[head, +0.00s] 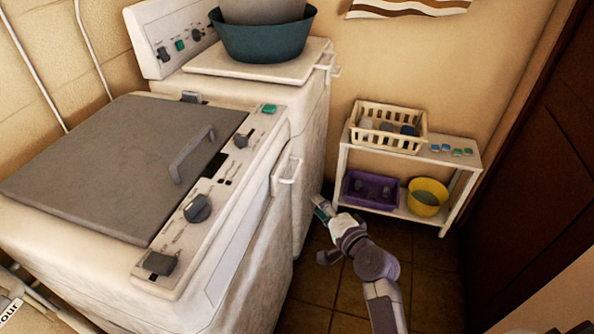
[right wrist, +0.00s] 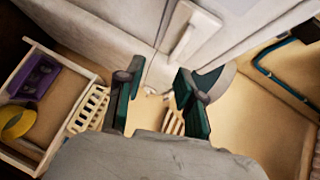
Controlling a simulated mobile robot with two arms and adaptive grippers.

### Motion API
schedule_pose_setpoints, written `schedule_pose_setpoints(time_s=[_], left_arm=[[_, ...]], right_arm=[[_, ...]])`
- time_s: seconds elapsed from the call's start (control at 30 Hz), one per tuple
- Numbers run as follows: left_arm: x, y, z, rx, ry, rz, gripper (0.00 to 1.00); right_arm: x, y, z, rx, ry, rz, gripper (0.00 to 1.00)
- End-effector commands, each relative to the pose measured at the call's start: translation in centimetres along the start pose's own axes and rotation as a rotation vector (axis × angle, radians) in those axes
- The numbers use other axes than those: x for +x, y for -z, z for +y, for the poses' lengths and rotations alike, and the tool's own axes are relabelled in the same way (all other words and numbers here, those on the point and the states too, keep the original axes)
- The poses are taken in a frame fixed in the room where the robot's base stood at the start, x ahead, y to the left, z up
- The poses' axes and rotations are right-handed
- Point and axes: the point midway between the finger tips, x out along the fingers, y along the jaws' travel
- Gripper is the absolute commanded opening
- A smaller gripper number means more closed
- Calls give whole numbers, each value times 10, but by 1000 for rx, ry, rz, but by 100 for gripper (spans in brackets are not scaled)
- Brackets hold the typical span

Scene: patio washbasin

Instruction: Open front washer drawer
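The front washer (head: 235,258) is the nearer white machine in the head view, with a grey lid (head: 120,160) and a panel of knobs. A pale bar handle (head: 287,170) is on its front, near the top, and the drawer front there looks flush. My right gripper (head: 323,232) is in front of the machines, right of this handle and lower in the picture, apart from it. In the right wrist view, the gripper (right wrist: 158,90) is open and empty, its two dark green fingers spread. A pale handle (right wrist: 188,38) shows beyond the fingers on a white front. My left gripper is not in view.
A second washer (head: 312,130) stands behind, with a teal basin (head: 262,42) on top. A low white shelf (head: 450,155) at the back right holds a cream basket (head: 388,138), a purple basket (head: 371,189) and a yellow bucket (head: 427,196). Tiled floor (head: 345,295) shows around my arm.

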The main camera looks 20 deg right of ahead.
Motion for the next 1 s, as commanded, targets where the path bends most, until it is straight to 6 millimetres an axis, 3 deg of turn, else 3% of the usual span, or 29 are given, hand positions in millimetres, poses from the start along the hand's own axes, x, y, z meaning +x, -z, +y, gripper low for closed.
schedule_pose_setpoints(time_s=[0.03,0.13,0.27,0.7,1.0], left_arm=[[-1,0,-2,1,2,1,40],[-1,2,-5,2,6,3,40],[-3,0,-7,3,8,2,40],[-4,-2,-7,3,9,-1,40],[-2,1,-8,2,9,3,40]], right_arm=[[-2,4,-12,16,24,7,37],[1,8,-23,32,47,11,37],[18,8,-25,32,48,10,37],[108,9,-28,27,46,10,37],[133,9,-28,27,45,11,37]])
